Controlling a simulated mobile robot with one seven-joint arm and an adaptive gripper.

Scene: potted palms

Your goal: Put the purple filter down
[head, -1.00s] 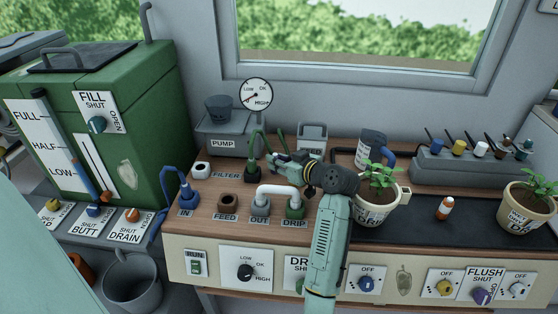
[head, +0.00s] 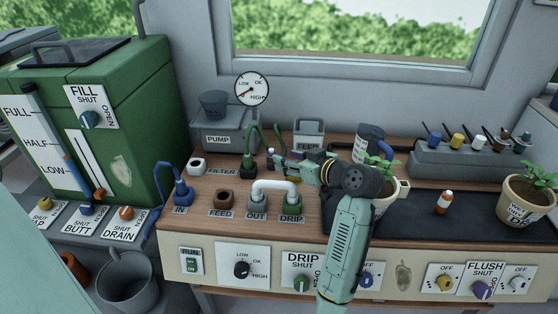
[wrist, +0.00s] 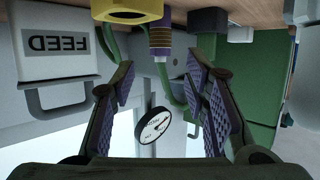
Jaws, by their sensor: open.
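In the head view a small dark and pale piece (head: 270,155), likely the filter, shows just left of my fingertips. My gripper (head: 279,161) is open over the back of the bench. In the wrist view its two ridged fingers (wrist: 158,80) are spread apart with nothing held between them.
A green hose (head: 249,145) rises close by on the left, near the FILTER label (head: 222,172). The grey FEED box (head: 309,134) is behind my gripper. A white pipe (head: 273,186) is in front. A potted plant (head: 391,190) is right of my arm.

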